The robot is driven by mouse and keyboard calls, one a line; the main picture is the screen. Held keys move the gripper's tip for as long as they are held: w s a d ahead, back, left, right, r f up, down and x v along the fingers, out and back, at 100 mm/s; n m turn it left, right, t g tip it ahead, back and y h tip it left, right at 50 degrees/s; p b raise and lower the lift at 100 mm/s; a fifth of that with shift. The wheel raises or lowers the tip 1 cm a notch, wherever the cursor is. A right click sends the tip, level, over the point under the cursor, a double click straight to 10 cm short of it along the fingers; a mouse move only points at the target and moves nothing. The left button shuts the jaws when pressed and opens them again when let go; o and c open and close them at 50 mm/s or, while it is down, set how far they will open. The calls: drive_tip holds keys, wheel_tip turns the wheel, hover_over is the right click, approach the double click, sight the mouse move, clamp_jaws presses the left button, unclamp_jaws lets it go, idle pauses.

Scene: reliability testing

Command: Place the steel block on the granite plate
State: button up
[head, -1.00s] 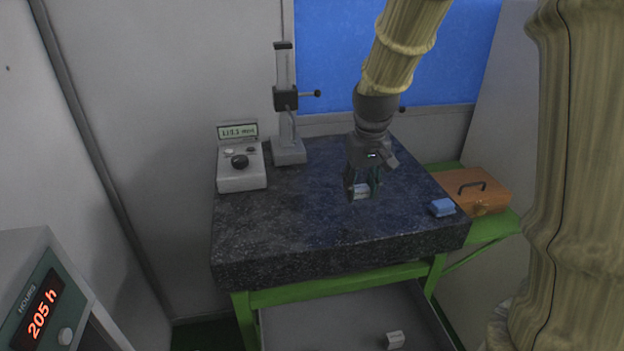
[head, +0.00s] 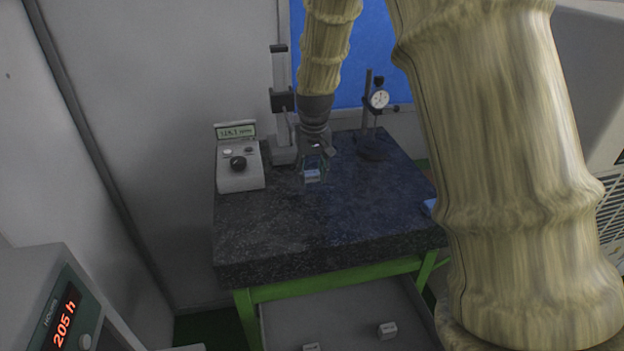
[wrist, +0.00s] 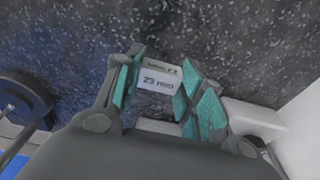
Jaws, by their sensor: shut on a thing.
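The steel block (head: 312,177) is a small pale metal block between the fingers of my gripper (head: 314,172). In the wrist view my gripper (wrist: 160,85) is shut on the block (wrist: 158,79), whose face reads "23 mm". The dark speckled granite plate (head: 340,220) lies on a green stand, and my gripper is over its back middle part. The plate's surface (wrist: 220,35) also shows behind the block in the wrist view. I cannot tell whether the block touches the plate.
A grey column stand (head: 283,150) is just left of my gripper. A display unit (head: 240,170) stands at the plate's left, and a dial gauge stand (head: 372,150) at back right. A blue item (head: 430,207) is partly hidden by my arm. The plate's front is clear. Small blocks (head: 387,330) lie below.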

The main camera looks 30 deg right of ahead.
sight(312, 174)
drive_tip(key=shift+f+p, duration=0.9)
drive_tip(key=shift+f, duration=0.9)
drive_tip(key=shift+w+f, duration=0.1)
drive_tip(key=o, duration=1.2)
drive_tip(key=r+b, duration=0.1)
drive_tip(key=r, duration=0.3)
drive_tip(key=s+r+b, duration=0.1)
drive_tip(key=r, duration=0.3)
drive_tip(key=r+b, duration=0.2)
drive_tip(key=r, duration=0.2)
drive_tip(key=shift+s+a, duration=0.2)
drive_tip(key=shift+s, duration=0.1)
